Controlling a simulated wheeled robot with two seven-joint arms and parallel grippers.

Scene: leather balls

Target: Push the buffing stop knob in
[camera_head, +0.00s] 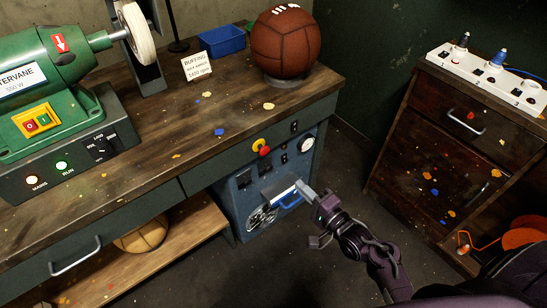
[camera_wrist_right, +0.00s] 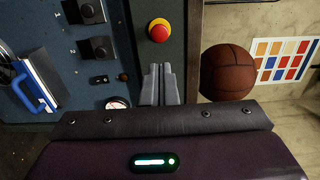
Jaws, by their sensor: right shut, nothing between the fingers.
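The stop knob (camera_head: 264,151) has a red mushroom head on a yellow base. It is on the front of the workbench, above the blue control panel (camera_head: 246,195). In the right wrist view the knob (camera_wrist_right: 159,31) sits just beyond my fingertips, apart from them in the picture. My right gripper (camera_head: 301,190) is shut and empty, in front of the panel, below and right of the knob in the head view. Its fingers (camera_wrist_right: 160,70) show side by side in the wrist view. Whether the knob is in or out I cannot tell. My left gripper is not in view.
The green buffing machine (camera_head: 55,50) with a white wheel stands on the bench at left. A leather ball (camera_head: 285,42), a sign (camera_head: 196,65) and a blue bin (camera_head: 222,40) are behind. The panel's blue handle (camera_head: 291,201) sticks out near my fingers. A wooden cabinet (camera_head: 450,150) stands right.

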